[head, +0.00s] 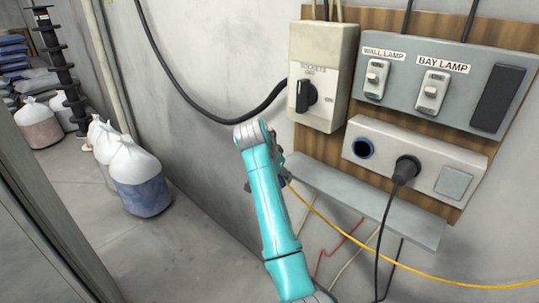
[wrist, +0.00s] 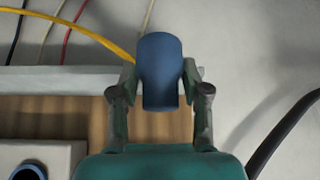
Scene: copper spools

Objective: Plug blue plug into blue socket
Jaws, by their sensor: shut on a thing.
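The blue plug (wrist: 160,75) is held between the two fingers of my gripper (wrist: 160,92) in the wrist view. A yellow cable (wrist: 85,35) runs to the plug's far end there. In the head view my gripper (head: 279,178) is mostly hidden behind my turquoise arm, and I cannot make out the plug. The blue socket (head: 363,148), a dark round hole with a blue rim, is at the left of the grey socket box, right of and above my gripper. Its rim also shows at the bottom left of the wrist view (wrist: 28,171). Plug and socket are apart.
A black plug (head: 406,168) fills the other socket. A grey ledge (head: 350,203) juts out below the socket box. A switch box (head: 318,75) with a black knob is above my gripper. A thick black cable (head: 215,114) hangs on the wall. White sacks (head: 135,178) stand left.

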